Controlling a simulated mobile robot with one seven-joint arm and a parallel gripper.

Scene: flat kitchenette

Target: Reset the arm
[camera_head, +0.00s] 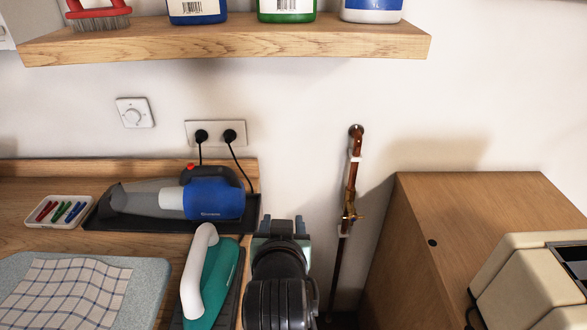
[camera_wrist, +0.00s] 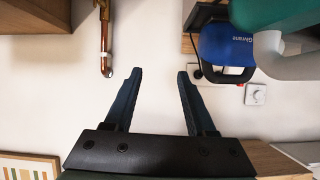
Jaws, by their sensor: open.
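My gripper (camera_head: 284,226) is at the lower middle of the head view, with my arm behind it. It is close to the right end of the wooden counter, just right of the green and white iron (camera_head: 213,280). In the wrist view, my gripper (camera_wrist: 160,74) has its two dark fingers spread wide apart. Nothing is between them except the white wall behind. That view appears upside down, with the blue hand vacuum (camera_wrist: 227,45) and the iron (camera_wrist: 280,15) at the upper right.
The hand vacuum (camera_head: 215,195) lies on a dark tray. A pen tray (camera_head: 59,211) and an ironing pad with checked cloth (camera_head: 75,290) are left. A copper pipe (camera_head: 350,190) runs down the wall beside a wooden cabinet (camera_head: 470,215). A shelf (camera_head: 230,42) with bottles hangs above.

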